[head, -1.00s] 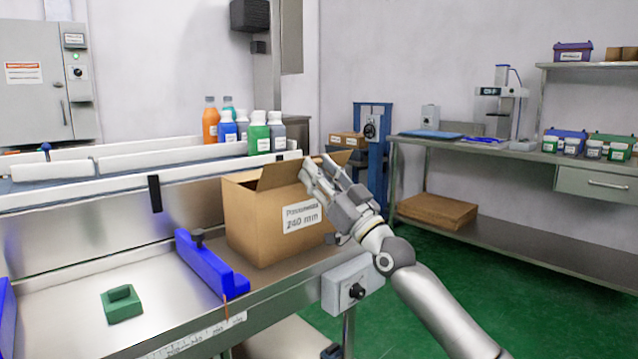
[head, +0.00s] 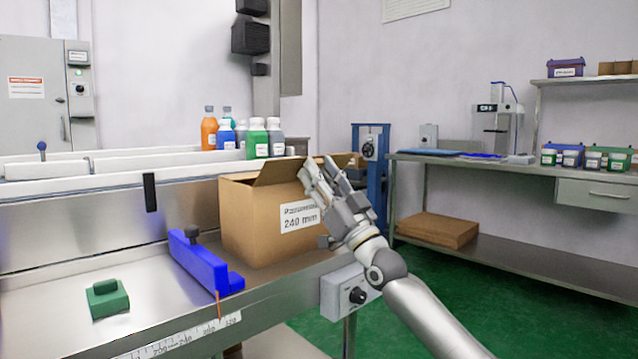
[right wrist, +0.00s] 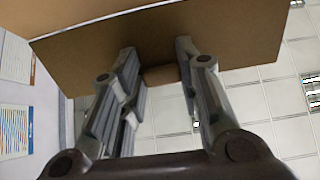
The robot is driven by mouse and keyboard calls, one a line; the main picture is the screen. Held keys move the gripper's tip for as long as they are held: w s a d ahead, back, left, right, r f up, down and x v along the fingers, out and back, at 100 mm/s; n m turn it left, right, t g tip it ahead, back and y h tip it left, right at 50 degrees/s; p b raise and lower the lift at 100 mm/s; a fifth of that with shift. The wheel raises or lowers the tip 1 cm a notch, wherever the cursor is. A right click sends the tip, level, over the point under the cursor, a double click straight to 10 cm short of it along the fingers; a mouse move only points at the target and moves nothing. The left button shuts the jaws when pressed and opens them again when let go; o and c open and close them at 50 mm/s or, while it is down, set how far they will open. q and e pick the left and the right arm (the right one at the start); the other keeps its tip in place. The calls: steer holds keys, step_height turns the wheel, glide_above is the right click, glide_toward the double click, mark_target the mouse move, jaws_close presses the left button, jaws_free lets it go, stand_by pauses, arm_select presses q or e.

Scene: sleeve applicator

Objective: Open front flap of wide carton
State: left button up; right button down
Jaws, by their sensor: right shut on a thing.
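The wide carton (head: 255,225), a brown box with a white "240 mm" label (head: 299,216), stands upright on the steel bench. One flap (head: 280,172) stands up slantwise at its top, and part of another shows behind my fingers. My right gripper (head: 322,172) is at the carton's top right edge, its fingers shut on a carton flap. In the right wrist view the fingers (right wrist: 160,65) reach a broad brown cardboard panel (right wrist: 230,35), with a small piece of cardboard between the tips. The fingers hide part of the top edge. My left gripper is out of view.
A blue guide (head: 205,263) stands left of the carton, with a green block (head: 107,298) farther left. Several bottles (head: 257,138) stand behind the carton. Green floor lies to the right.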

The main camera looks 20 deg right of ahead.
steer(key=shift+f+y, duration=0.2)
steer(key=shift+y, duration=0.1)
steer(key=c, duration=1.1)
jaws_free()
steer(key=shift+o, duration=0.3)
steer(key=shift+r, duration=0.1)
steer(key=v, duration=1.2)
